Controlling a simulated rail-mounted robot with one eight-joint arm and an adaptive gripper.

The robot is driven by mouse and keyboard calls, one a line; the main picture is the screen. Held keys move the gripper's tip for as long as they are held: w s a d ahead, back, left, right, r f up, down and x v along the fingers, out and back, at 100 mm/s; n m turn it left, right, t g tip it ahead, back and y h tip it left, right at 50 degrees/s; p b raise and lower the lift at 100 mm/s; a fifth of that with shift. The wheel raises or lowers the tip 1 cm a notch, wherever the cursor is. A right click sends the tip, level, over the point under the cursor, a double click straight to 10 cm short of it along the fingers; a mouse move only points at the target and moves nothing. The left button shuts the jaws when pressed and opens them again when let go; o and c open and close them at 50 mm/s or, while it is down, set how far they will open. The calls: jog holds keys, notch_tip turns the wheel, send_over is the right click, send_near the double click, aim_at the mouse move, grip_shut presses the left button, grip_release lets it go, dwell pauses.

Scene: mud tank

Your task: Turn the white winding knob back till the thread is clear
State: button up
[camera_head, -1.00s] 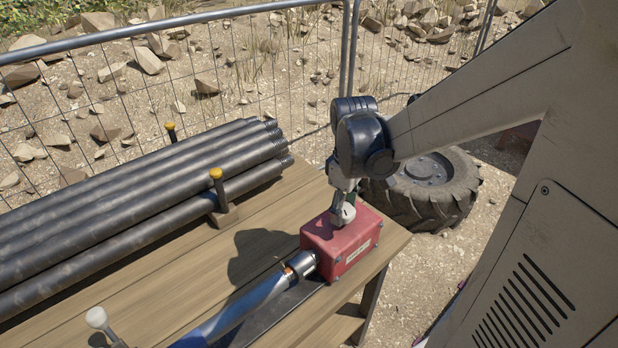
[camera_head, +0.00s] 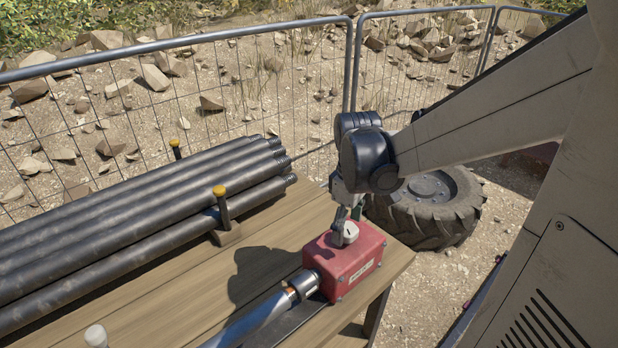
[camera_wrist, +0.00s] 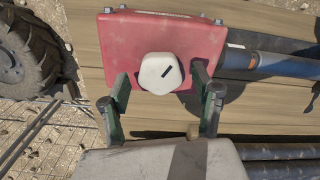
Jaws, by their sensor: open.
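The white winding knob (camera_head: 345,232) sits on top of the red box (camera_head: 343,262) at the right end of the table. In the wrist view the knob (camera_wrist: 160,73) is rounded with flat sides and carries a short dark mark near its middle. My gripper (camera_wrist: 158,88) is open, its two fingers standing to the left and right of the knob with gaps on both sides. A tube with a blue and silver body (camera_head: 262,318) joins the box by a metal collar (camera_head: 303,284) with an orange-brown band. The thread cannot be told apart clearly here.
Several dark threaded pipes (camera_head: 140,210) lie on the wooden table (camera_head: 190,285), beside yellow-capped posts (camera_head: 221,200). A white-topped lever (camera_head: 96,336) stands at the front left. A tyre (camera_head: 430,205) and wire fence (camera_head: 300,80) are behind.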

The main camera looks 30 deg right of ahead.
aim_at(347, 228)
notch_tip(347, 228, up, 11)
dwell(0.5)
dwell(0.3)
jog(key=s+a+f+m+t, duration=0.1)
jog(key=s+a+m+t, duration=0.4)
jog(key=a, duration=0.8)
jog(key=s+t, duration=0.2)
jog(key=shift+s+m, duration=0.4)
jog(key=shift+f, duration=0.1)
dwell(1.0)
